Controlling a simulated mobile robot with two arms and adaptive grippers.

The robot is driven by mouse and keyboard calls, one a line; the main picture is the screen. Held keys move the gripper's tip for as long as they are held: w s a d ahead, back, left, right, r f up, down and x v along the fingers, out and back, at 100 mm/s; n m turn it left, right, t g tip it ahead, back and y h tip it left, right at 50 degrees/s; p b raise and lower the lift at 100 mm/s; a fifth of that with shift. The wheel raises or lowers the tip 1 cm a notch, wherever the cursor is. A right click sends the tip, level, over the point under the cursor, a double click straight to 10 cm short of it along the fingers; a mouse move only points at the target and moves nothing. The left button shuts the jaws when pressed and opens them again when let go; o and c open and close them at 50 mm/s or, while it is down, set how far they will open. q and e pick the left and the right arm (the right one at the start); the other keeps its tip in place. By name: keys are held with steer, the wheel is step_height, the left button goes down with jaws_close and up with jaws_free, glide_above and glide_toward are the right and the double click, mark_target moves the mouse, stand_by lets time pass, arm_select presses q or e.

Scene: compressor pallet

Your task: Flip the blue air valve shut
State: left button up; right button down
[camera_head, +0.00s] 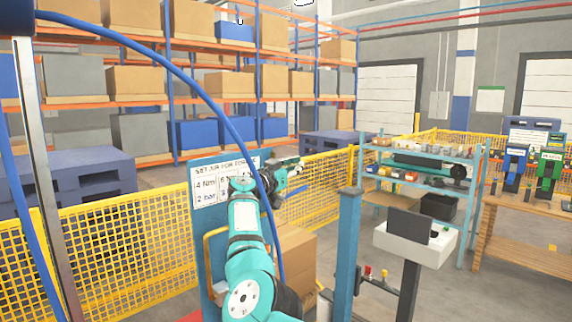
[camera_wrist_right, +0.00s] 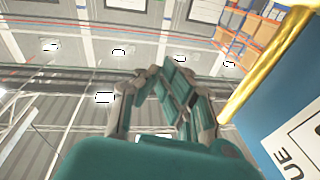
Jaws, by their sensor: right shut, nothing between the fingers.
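My right arm reaches from the bottom of the head view to the blue signboard (camera_head: 203,215). Its gripper (camera_head: 296,166) is in the air just right of the board, in front of the yellow fence. In the right wrist view the fingers of my right gripper (camera_wrist_right: 168,75) are shut with nothing held. I cannot clearly make out the blue air valve in either view; the arm and board may hide it. The blue board (camera_wrist_right: 285,110) and a yellow pipe (camera_wrist_right: 265,62) are close at the right of the wrist view. My left gripper is not in view.
A blue post (camera_head: 346,250) and a white stand with a dark screen (camera_head: 410,226) are right of the arm. Cardboard boxes (camera_head: 296,255) sit behind it. A blue hose (camera_head: 215,105) arcs across the view. Yellow fence (camera_head: 110,250) runs behind; a shelf rack (camera_head: 420,185) stands farther right.

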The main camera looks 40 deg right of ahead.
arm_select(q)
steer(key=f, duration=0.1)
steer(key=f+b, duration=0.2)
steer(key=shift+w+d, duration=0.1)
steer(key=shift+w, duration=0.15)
arm_select(e)
steer(key=a+r, duration=0.2)
steer(key=a, duration=0.1)
steer(key=s+a+r, duration=0.1)
steer(key=shift+a+r, duration=0.15)
steer(key=shift+a, duration=0.15)
steer(key=shift+w, duration=0.2)
